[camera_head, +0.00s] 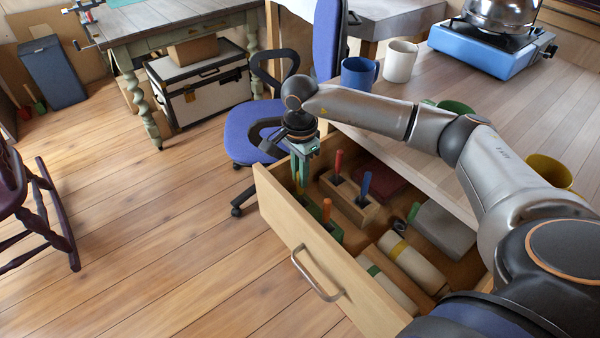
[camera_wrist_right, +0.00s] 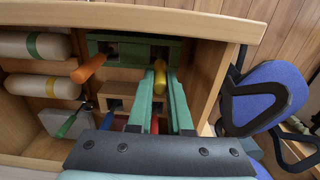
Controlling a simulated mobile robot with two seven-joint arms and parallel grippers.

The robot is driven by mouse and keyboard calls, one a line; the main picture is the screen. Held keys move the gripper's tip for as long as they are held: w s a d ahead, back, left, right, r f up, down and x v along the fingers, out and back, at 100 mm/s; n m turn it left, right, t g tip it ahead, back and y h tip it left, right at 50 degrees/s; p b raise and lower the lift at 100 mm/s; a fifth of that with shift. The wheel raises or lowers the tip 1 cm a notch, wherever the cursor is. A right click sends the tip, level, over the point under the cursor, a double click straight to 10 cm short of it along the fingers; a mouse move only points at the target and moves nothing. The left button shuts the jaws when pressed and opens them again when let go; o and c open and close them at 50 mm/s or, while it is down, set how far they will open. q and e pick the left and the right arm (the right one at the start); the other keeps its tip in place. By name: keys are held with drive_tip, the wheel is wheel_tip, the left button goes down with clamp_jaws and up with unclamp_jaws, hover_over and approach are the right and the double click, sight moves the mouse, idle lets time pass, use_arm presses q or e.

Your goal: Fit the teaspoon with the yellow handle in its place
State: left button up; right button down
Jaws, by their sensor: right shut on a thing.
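My right gripper (camera_head: 302,160) is over the far left corner of the open drawer, pointing down. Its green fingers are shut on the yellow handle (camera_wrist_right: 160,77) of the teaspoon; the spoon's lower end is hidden. The handle stands in front of the right-hand opening of a green rack (camera_wrist_right: 132,48) by the drawer front. I cannot tell whether the spoon is in that opening. An orange handle (camera_wrist_right: 88,66) stands in the rack's other opening. A wooden block (camera_head: 345,203) beside the rack holds a red handle (camera_head: 338,164) and a blue handle (camera_head: 365,184). My left gripper is not in view.
The drawer front (camera_head: 315,255) and side walls bound the space around the gripper. Cream rolls (camera_head: 412,265), a grey box (camera_head: 443,230) and a green-handled item (camera_wrist_right: 68,124) lie in the drawer. The worktop overhangs it. A blue chair (camera_head: 250,135) stands close by the drawer's left side.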

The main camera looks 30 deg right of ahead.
drive_tip(key=shift+f, duration=0.45)
drive_tip(key=c, duration=1.2)
unclamp_jaws()
drive_tip(key=o, duration=1.1)
drive_tip(key=shift+r, duration=0.1)
drive_tip(key=shift+r+p, duration=2.15)
drive_tip(key=shift+r, duration=1.35)
